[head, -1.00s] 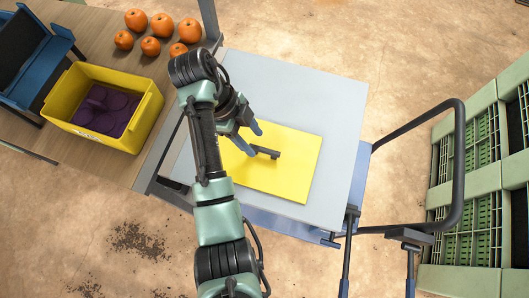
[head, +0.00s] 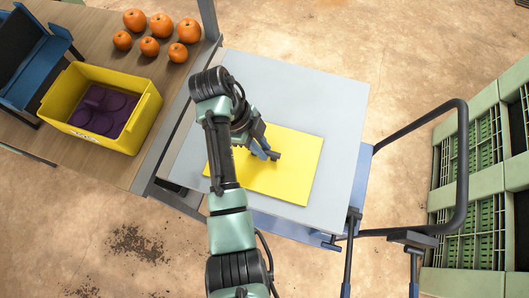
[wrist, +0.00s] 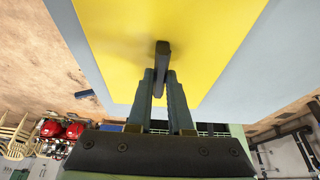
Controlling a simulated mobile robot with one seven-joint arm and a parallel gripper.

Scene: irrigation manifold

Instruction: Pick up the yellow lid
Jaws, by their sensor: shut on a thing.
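The yellow lid (head: 295,155) is a flat rectangular sheet with a dark bar handle (head: 273,154) on top. It lies on the light grey top of a cart (head: 335,110); I cannot tell whether it is raised off it. My gripper (head: 268,150) is over the middle of the lid with its fingers shut on the handle. In the wrist view, the two fingers (wrist: 161,88) close around the near end of the dark handle (wrist: 162,55), with the yellow lid (wrist: 205,40) behind it. My arm hides the lid's left part in the head view.
A yellow bin (head: 140,115) with purple contents stands on the wooden table (head: 170,85) at left, near several orange fruits (head: 162,25) and a blue rack (head: 62,40). The cart's dark push handle (head: 462,165) juts out right. Green crates (head: 455,200) stand far right.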

